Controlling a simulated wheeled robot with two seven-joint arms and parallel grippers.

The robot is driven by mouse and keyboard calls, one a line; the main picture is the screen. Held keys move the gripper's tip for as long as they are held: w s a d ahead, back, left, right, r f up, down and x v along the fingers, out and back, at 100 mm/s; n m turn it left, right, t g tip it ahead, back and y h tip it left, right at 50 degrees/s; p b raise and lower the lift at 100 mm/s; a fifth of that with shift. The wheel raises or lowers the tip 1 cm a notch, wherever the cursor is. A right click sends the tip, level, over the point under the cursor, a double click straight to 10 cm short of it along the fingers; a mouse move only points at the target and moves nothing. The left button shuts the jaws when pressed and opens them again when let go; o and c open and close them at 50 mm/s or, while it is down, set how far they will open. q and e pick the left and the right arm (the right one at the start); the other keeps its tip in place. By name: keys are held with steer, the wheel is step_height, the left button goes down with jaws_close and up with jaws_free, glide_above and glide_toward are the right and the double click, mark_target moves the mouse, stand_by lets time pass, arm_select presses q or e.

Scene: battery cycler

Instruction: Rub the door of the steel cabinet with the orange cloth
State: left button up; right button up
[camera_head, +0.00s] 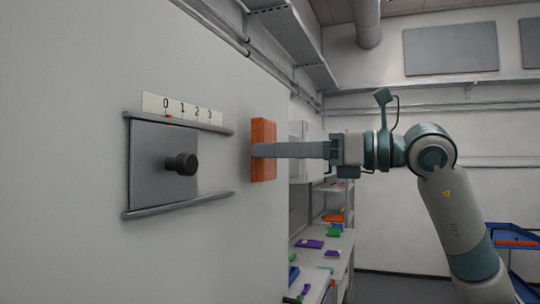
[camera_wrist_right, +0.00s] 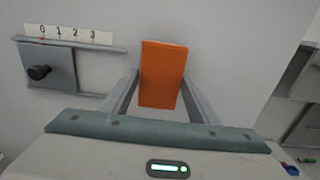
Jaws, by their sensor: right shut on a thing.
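The orange cloth (camera_head: 263,133) is a flat upright block in the head view, held at or very close to the pale grey surface of the cabinet door (camera_head: 75,80). My right gripper (camera_head: 262,150) comes in from the right and is shut on the cloth. In the right wrist view the cloth (camera_wrist_right: 163,75) stands between the two fingers (camera_wrist_right: 160,100). I cannot tell for sure whether the cloth touches the door. My left gripper is not in view.
A grey sliding plate with a black knob (camera_head: 182,164) sits between two rails left of the cloth, under a 0-to-3 scale (camera_head: 183,108). A bench with several coloured items (camera_head: 318,244) stands behind at right. A blue bin (camera_head: 512,238) is at far right.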

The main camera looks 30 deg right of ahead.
steer(key=shift+b+v, duration=0.4)
steer(key=shift+v, duration=1.5)
steer(key=v, duration=0.3)
steer(key=shift+b, duration=0.4)
steer(key=shift+w+f, duration=0.1)
